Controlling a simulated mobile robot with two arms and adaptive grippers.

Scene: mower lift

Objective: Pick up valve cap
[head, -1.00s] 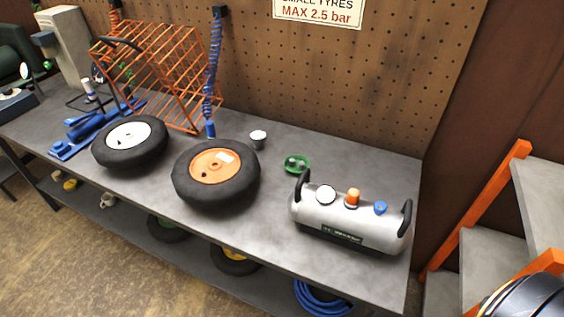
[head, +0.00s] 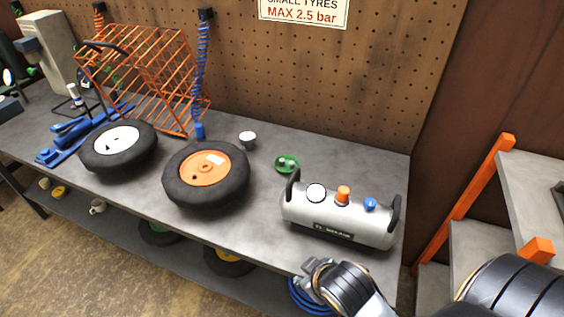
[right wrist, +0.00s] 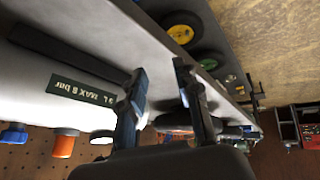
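No valve cap can be made out for certain. A small green dish (head: 281,168) on the bench holds small greyish pieces, too small to identify. A wheel with an orange hub (head: 205,168) and a wheel with a white hub (head: 115,139) lie flat on the bench. My right gripper (head: 309,281) is in front of the bench's front edge, below the silver air tank. In the right wrist view its two fingers (right wrist: 160,72) are apart with nothing between them. My left gripper is not in view.
The silver air tank (head: 332,219) stands at the bench's right end, close to my right arm. An orange wire cage (head: 140,75) and blue coiled hose (head: 201,80) are at the back. Orange-framed shelving (head: 480,205) stands at right.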

